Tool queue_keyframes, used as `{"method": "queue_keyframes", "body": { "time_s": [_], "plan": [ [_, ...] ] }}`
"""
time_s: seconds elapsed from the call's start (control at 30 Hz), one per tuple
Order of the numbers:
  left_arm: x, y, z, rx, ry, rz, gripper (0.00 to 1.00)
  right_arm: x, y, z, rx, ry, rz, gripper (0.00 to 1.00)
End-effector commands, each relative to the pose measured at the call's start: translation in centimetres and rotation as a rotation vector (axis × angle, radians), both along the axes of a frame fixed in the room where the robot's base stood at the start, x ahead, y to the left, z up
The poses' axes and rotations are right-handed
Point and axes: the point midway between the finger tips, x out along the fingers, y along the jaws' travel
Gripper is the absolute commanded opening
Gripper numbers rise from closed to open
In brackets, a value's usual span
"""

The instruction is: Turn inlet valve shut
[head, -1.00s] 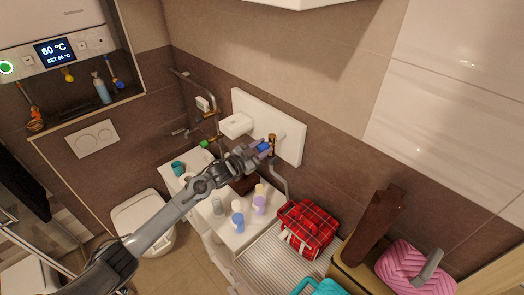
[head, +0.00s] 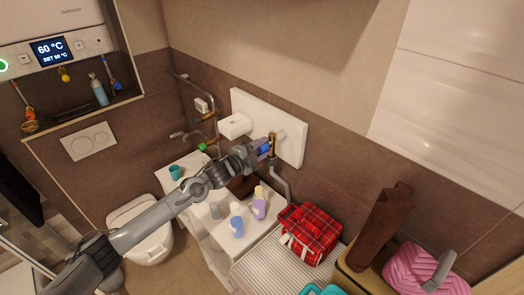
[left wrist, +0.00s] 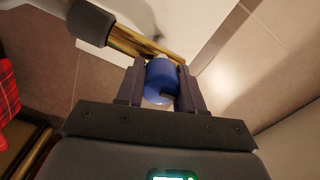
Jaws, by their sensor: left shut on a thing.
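The blue valve handle (left wrist: 161,82) sits between the two fingers of my left gripper (left wrist: 160,88) in the left wrist view, and the fingers are shut on it. In the head view my left gripper (head: 257,147) reaches the blue handle on the brass pipe fitting (head: 272,141) in front of the white wall panel (head: 293,143). The brass pipe (left wrist: 125,37) runs beyond the handle in the left wrist view. A second valve with a green handle (head: 203,147) is on the copper pipe further left. My right gripper is not in view.
Below my left arm, a white cabinet (head: 232,244) holds several bottles, including a blue one (head: 237,226) and a purple one (head: 259,208). A red plaid bag (head: 311,233) is to the right. A white box (head: 235,125) is on the wall panel.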

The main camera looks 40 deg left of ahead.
Motion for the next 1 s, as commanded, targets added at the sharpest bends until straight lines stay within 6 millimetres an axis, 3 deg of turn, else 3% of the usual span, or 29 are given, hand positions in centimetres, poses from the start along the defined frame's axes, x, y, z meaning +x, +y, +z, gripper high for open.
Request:
{"method": "queue_keyframes", "body": {
  "time_s": [0.7, 0.73, 0.9, 1.0],
  "plan": [
    [0.01, -0.22, 0.33, 0.081, -0.018, -0.005, 0.07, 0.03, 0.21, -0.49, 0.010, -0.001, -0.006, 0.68],
    [0.01, -0.22, 0.33, 0.081, -0.018, -0.005, 0.39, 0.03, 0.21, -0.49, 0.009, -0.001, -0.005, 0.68],
    [0.01, -0.17, 0.23, 0.081, -0.015, -0.004, 0.63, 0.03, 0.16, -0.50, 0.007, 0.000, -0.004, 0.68],
    [0.00, -0.12, 0.16, 0.081, -0.014, -0.002, 0.63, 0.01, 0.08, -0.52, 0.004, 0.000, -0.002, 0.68]
  ]
}}
